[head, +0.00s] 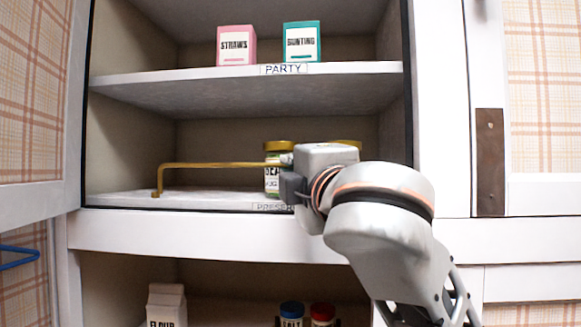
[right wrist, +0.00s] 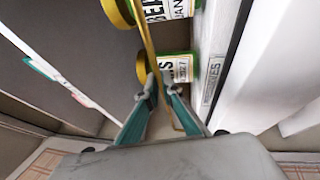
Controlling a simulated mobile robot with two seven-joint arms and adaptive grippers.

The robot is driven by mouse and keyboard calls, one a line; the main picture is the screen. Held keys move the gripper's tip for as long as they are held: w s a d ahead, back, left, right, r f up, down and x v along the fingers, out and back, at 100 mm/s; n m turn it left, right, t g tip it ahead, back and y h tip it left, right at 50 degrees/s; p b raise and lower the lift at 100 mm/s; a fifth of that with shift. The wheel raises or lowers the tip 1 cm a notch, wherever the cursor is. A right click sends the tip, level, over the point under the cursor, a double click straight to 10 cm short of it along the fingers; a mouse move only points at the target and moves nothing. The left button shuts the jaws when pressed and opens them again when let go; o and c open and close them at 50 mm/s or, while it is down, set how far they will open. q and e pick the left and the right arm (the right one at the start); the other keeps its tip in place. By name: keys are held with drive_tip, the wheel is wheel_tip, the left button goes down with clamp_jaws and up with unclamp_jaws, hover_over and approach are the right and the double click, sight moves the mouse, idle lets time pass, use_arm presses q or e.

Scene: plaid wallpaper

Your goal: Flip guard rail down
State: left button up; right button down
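The gold guard rail (head: 220,165) runs across the front of the middle shelf, raised above its edge. Its left end bends down to the shelf front. My right gripper (head: 289,172) is at the rail's middle or right part, in front of the shelf. In the right wrist view, the rail (right wrist: 149,45) passes between the fingertips of my right gripper (right wrist: 157,78), which are close together around it. The rail's right part is hidden behind my right arm in the head view. My left gripper is not in view.
A gold-lidded jar (head: 272,180) stands behind the rail, beside the gripper; another gold lid (head: 348,143) shows behind my wrist. The upper shelf (head: 170,80) holds a pink box (head: 236,46) and a teal box (head: 302,42). The middle shelf's left part is clear.

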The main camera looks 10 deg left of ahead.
drive_tip(key=shift+f+b, duration=0.15)
drive_tip(key=shift+b, duration=0.15)
drive_tip(key=shift+s+f+t+b, duration=0.15)
drive_tip(key=shift+t+b, duration=0.25)
drive_tip(key=shift+b, duration=0.15)
drive_tip(key=shift+s+f+n+t+y+b, duration=0.2)
drive_tip(key=shift+n+t+y+b, duration=0.25)
drive_tip(key=shift+b, duration=0.65)
drive_tip(key=shift+s+f+n+t+y+b, duration=0.15)
drive_tip(key=shift+n+t+y+b, duration=0.1)
drive_tip(key=shift+b, duration=0.35)
drive_tip(key=n+y+b, duration=0.1)
drive_tip(key=s+n+t+y+b, duration=0.1)
drive_tip(key=b, duration=0.1)
drive_tip(key=shift+f, duration=0.2)
drive_tip(key=shift+s+r+t+y, duration=0.1)
drive_tip(key=shift+t+y, duration=0.2)
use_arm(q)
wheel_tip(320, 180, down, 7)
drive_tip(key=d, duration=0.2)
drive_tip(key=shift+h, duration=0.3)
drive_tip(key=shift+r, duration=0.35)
use_arm(e)
drive_tip(key=shift+r, duration=0.1)
